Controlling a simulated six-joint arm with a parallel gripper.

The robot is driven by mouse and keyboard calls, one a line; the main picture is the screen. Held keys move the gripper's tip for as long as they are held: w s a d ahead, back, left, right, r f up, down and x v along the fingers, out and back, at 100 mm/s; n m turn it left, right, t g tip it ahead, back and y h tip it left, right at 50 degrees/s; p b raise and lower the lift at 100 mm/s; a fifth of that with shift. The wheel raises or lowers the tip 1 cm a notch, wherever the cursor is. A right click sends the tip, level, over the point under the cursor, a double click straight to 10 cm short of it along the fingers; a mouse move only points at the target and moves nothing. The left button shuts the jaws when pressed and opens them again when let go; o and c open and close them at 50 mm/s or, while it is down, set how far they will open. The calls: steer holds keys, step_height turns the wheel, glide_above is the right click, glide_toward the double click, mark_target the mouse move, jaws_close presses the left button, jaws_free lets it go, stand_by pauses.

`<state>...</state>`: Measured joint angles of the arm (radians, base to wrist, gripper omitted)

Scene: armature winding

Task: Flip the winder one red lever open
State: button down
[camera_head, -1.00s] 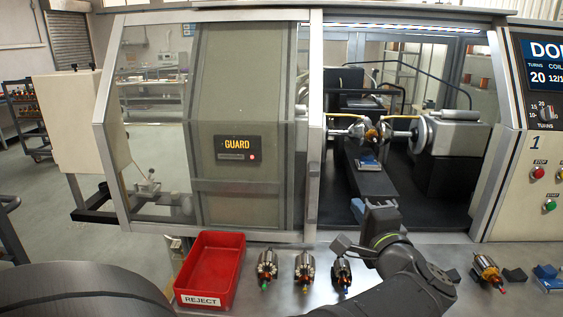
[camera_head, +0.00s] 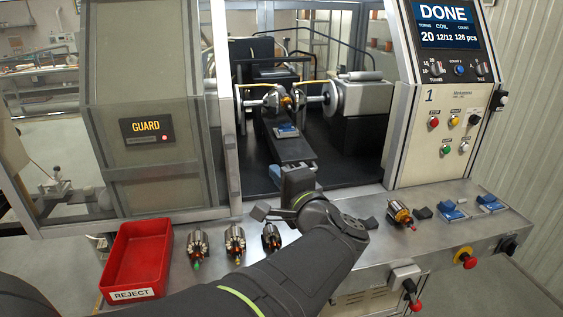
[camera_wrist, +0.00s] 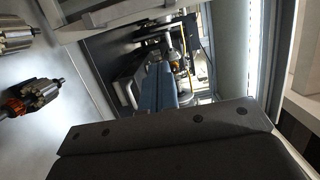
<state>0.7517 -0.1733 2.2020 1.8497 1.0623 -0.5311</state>
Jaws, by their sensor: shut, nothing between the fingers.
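The red lever (camera_head: 414,301) hangs from a pale box (camera_head: 405,277) on the bench's front face, at the lower right of the head view. Its red-tipped handle points down. My gripper (camera_head: 277,170) is near the machine's front opening, well above and to the left of the lever and apart from it. Its blue fingers are shut and empty; they also show in the wrist view (camera_wrist: 162,88), pointing into the machine. The lever is not visible in the wrist view.
Winder 1 (camera_head: 285,100) stands open behind my gripper, its guard door (camera_head: 150,130) at the left. A red reject tray (camera_head: 137,262) and several armatures (camera_head: 234,245) lie on the bench. A red emergency knob (camera_head: 466,260) is right of the lever.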

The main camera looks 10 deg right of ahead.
steer(key=s+d+f+m+g, duration=0.1)
steer(key=d+f+g, duration=0.35)
steer(key=d, duration=0.75)
steer(key=d+f+m+g, duration=0.1)
steer(key=d+f+g, duration=0.3)
steer(key=d, duration=0.7)
steer(key=s+d+f+m+g, duration=0.2)
steer(key=s+d+f, duration=0.5)
steer(key=s+d, duration=0.2)
steer(key=s+d+f+m+g, duration=0.3)
steer(key=s+d+f, duration=0.4)
steer(key=s+d, duration=0.3)
steer(key=shift+s+d+f+h, duration=0.25)
steer(key=shift+d+h, duration=0.15)
steer(key=shift+d, duration=0.2)
steer(key=shift+g, duration=0.25)
